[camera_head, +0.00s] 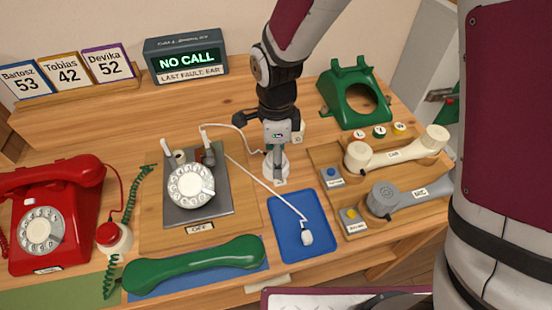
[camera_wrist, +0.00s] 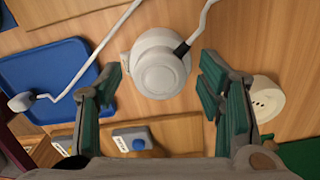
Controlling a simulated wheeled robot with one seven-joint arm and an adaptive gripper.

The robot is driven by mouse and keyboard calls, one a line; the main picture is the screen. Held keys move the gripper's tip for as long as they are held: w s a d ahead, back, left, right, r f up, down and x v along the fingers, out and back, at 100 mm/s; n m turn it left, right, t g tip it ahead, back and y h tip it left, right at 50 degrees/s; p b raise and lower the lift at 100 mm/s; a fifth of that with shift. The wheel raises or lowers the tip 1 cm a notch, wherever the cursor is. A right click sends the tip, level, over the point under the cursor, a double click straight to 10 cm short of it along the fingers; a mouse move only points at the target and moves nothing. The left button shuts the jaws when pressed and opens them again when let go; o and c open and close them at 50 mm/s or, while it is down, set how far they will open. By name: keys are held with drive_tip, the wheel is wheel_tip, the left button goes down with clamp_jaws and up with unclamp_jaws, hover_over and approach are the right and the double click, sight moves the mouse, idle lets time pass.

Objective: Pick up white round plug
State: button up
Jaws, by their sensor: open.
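A white round socket (camera_wrist: 265,98) with holes lies beyond the right finger. A grey-based dial phone (camera_head: 190,187), green handset (camera_head: 195,265), red phone (camera_head: 45,225) and green phone body (camera_head: 352,95) surround the spot. A wooden holder carries cream (camera_head: 395,152) and grey (camera_head: 410,193) handsets.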

drive_tip(key=shift+c, duration=0.2)
drive_tip(key=c, duration=1.1)
drive_tip(key=shift+r, duration=0.1)
